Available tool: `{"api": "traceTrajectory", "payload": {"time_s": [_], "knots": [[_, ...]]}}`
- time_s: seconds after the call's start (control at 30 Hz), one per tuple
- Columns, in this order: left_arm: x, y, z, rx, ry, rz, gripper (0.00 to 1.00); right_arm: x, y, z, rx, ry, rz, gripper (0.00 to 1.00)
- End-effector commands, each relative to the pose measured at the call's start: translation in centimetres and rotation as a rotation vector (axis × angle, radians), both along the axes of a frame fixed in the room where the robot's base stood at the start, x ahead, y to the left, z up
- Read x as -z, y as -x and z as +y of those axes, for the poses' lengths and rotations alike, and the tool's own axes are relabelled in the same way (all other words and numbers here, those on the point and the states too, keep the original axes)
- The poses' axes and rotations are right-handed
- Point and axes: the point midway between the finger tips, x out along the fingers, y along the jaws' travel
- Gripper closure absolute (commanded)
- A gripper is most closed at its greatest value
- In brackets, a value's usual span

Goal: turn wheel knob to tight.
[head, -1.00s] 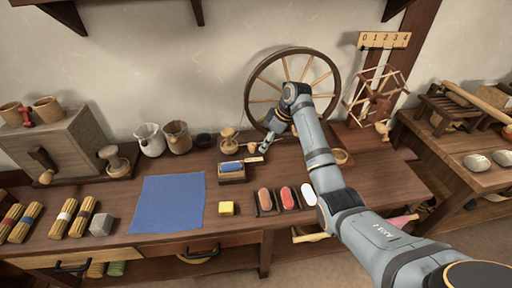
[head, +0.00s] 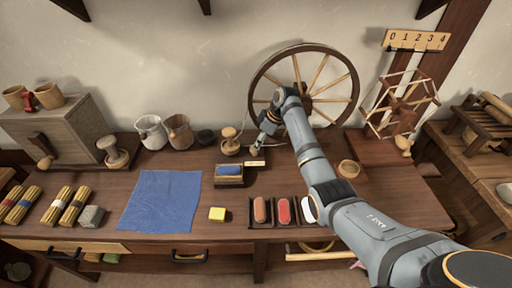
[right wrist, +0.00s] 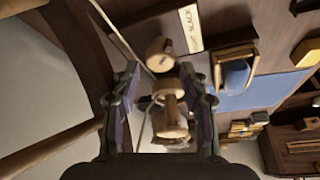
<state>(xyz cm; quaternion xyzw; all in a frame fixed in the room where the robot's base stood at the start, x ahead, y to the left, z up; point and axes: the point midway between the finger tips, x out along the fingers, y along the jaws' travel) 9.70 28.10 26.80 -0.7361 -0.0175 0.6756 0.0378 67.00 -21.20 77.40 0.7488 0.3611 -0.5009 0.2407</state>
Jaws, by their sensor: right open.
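The wheel knob (right wrist: 160,55) is a small pale wooden knob with a dark mark on it, beside a pale label plate (right wrist: 188,24) whose dark lettering seems to read "SLACK". In the head view the knob is mostly hidden by my right gripper (head: 262,143), just behind the label. The spoked wheel (head: 338,103) stands behind my arm. In the right wrist view my right gripper (right wrist: 165,98) is open with nothing held. A wooden spool-like post (right wrist: 172,115) shows between its fingers, apparently beyond them; the knob appears above the fingertips. My left gripper is not in view.
A box with a blue pad (head: 229,180) stands close left of the label. The wooden post (head: 230,142) stands left of my gripper. Red pads (head: 284,210) lie in front.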

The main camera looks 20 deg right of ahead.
Motion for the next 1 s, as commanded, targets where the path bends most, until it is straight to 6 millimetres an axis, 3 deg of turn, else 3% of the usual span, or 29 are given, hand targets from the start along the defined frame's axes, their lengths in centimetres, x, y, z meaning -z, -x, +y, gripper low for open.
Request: {"api": "traceTrajectory", "payload": {"time_s": [0.2, 0.53, 0.83, 1.0], "knots": [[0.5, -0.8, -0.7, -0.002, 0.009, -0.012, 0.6, 3.0, -0.7, 1.0, -0.001, 0.0, 0.0, 0.56], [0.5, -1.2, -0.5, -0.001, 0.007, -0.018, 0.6, 3.5, -0.9, 1.1, -0.001, 0.001, -0.001, 0.56], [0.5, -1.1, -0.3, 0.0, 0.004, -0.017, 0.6, 3.5, -0.9, 1.1, -0.001, 0.001, -0.001, 0.94], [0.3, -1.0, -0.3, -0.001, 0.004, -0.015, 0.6, 3.4, -0.9, 1.1, 0.006, 0.001, -0.001, 0.96]]}}
